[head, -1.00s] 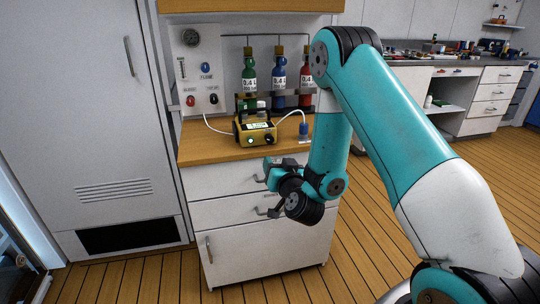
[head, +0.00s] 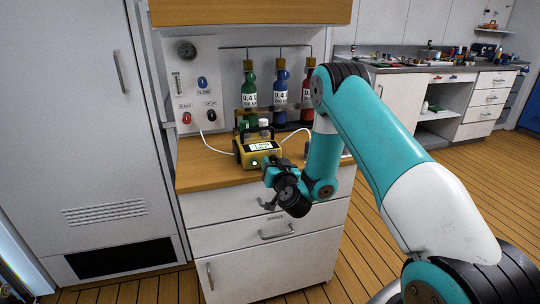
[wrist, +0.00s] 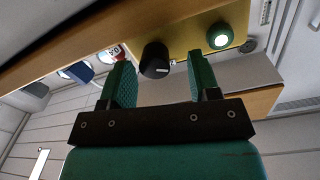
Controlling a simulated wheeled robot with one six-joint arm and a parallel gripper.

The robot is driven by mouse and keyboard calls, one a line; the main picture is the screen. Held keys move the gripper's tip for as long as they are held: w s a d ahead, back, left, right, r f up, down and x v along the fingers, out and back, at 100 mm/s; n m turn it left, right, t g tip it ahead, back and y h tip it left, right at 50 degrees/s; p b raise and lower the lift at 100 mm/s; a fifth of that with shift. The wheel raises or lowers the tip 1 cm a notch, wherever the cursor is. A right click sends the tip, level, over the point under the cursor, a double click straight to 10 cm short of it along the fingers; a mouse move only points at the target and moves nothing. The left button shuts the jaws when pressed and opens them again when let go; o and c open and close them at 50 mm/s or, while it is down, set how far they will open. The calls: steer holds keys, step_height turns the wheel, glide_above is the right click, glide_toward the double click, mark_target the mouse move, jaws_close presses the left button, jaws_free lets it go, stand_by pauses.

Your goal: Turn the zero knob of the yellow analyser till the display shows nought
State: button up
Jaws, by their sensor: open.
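The yellow analyser (head: 246,158) stands on the wooden counter, with a small lit display (head: 261,146) too small to read. A green-ringed lit button (head: 254,162) is on its front; it also shows in the wrist view (wrist: 219,37). The black knob (wrist: 154,60), with a pale mark, sticks out of the yellow face. In the head view my gripper hides the knob. My gripper (wrist: 160,78) is open, with its teal fingers on either side of the line to the knob. The knob appears just beyond the fingertips, and I see no contact. In the head view my gripper (head: 270,172) is at the analyser's lower front.
Green (head: 249,88), blue (head: 280,85) and red (head: 307,90) bottles stand behind the analyser. A white panel (head: 197,90) with a gauge and coloured knobs is to the left. A white hose (head: 217,147) runs to the analyser. The drawer handles (head: 276,232) stick out below.

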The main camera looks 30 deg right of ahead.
steer(key=shift+w+d, duration=0.25)
steer(key=shift+w, duration=0.25)
steer(key=shift+d, duration=0.1)
steer(key=shift+d, duration=0.1)
steer(key=c, duration=0.9)
steer(key=shift+m+p, duration=0.35)
steer(key=shift+m, duration=1.25)
steer(key=o, duration=0.9)
